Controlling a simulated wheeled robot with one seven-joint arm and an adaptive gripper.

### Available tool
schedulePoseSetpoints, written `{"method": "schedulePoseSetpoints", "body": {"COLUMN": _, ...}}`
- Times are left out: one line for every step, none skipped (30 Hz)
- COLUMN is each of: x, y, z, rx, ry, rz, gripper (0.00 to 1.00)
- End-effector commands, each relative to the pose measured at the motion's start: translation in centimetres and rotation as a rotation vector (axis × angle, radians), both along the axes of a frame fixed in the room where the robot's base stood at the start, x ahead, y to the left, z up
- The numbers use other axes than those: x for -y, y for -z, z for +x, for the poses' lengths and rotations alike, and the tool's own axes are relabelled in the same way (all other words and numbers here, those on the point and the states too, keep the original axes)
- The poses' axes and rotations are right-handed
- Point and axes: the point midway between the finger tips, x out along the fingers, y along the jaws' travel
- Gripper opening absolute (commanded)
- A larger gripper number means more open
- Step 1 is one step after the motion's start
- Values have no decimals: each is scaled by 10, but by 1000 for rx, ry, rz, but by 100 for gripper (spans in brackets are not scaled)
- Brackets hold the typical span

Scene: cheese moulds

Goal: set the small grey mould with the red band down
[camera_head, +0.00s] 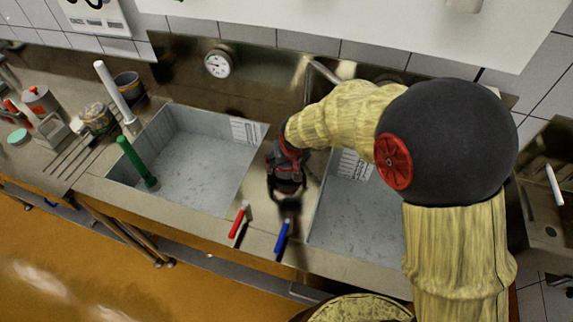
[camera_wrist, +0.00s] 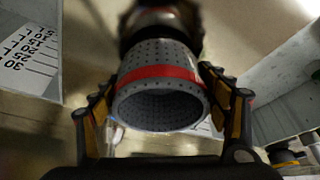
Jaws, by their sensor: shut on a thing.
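The small grey mould (camera_wrist: 160,98) with the red band is perforated and fills the middle of the wrist view, its round opening toward the camera. My gripper (camera_wrist: 158,85) is shut on it, one finger on each side. In the head view my gripper (camera_head: 287,182) is over the metal strip of counter (camera_head: 262,193) between two basins. The mould is hard to make out there. A blurred dark shape lies beyond the mould in the wrist view; I cannot tell what it is or whether the mould touches the counter.
The left basin (camera_head: 195,180) and right basin (camera_head: 345,225) flank the strip. A red handle (camera_head: 239,222) and a blue handle (camera_head: 282,237) are at its front edge. A green rod (camera_head: 137,163) stands in the left basin. Pots and tools crowd the far left counter.

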Motion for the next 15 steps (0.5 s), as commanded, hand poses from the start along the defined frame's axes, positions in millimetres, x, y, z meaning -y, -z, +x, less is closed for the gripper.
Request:
{"method": "schedulePoseSetpoints", "body": {"x": 0, "y": 3, "z": 1, "rx": 2, "ry": 0, "rz": 0, "gripper": 43}}
{"method": "schedulePoseSetpoints", "body": {"x": 0, "y": 3, "z": 1, "rx": 2, "ry": 0, "rz": 0, "gripper": 43}}
{"method": "schedulePoseSetpoints", "body": {"x": 0, "y": 3, "z": 1, "rx": 3, "ry": 0, "rz": 1, "gripper": 43}}
{"method": "schedulePoseSetpoints", "body": {"x": 0, "y": 2, "z": 1, "rx": 3, "ry": 0, "rz": 1, "gripper": 43}}
{"method": "schedulePoseSetpoints", "body": {"x": 0, "y": 2, "z": 1, "rx": 3, "ry": 0, "rz": 1, "gripper": 43}}
{"method": "schedulePoseSetpoints", "body": {"x": 0, "y": 2, "z": 1, "rx": 3, "ry": 0, "rz": 1, "gripper": 43}}
{"method": "schedulePoseSetpoints", "body": {"x": 0, "y": 2, "z": 1, "rx": 3, "ry": 0, "rz": 1, "gripper": 43}}
{"method": "schedulePoseSetpoints", "body": {"x": 0, "y": 2, "z": 1, "rx": 3, "ry": 0, "rz": 1, "gripper": 43}}
{"method": "schedulePoseSetpoints", "body": {"x": 0, "y": 3, "z": 1, "rx": 3, "ry": 0, "rz": 1, "gripper": 43}}
{"method": "schedulePoseSetpoints", "body": {"x": 0, "y": 4, "z": 1, "rx": 3, "ry": 0, "rz": 1, "gripper": 43}}
{"method": "schedulePoseSetpoints", "body": {"x": 0, "y": 5, "z": 1, "rx": 3, "ry": 0, "rz": 1, "gripper": 43}}
{"method": "schedulePoseSetpoints", "body": {"x": 0, "y": 6, "z": 1, "rx": 3, "ry": 0, "rz": 1, "gripper": 43}}
{"method": "schedulePoseSetpoints", "body": {"x": 0, "y": 6, "z": 1, "rx": 3, "ry": 0, "rz": 1, "gripper": 76}}
{"method": "schedulePoseSetpoints", "body": {"x": 0, "y": 6, "z": 1, "rx": 3, "ry": 0, "rz": 1, "gripper": 78}}
{"method": "schedulePoseSetpoints", "body": {"x": 0, "y": 6, "z": 1, "rx": 2, "ry": 0, "rz": 0, "gripper": 80}}
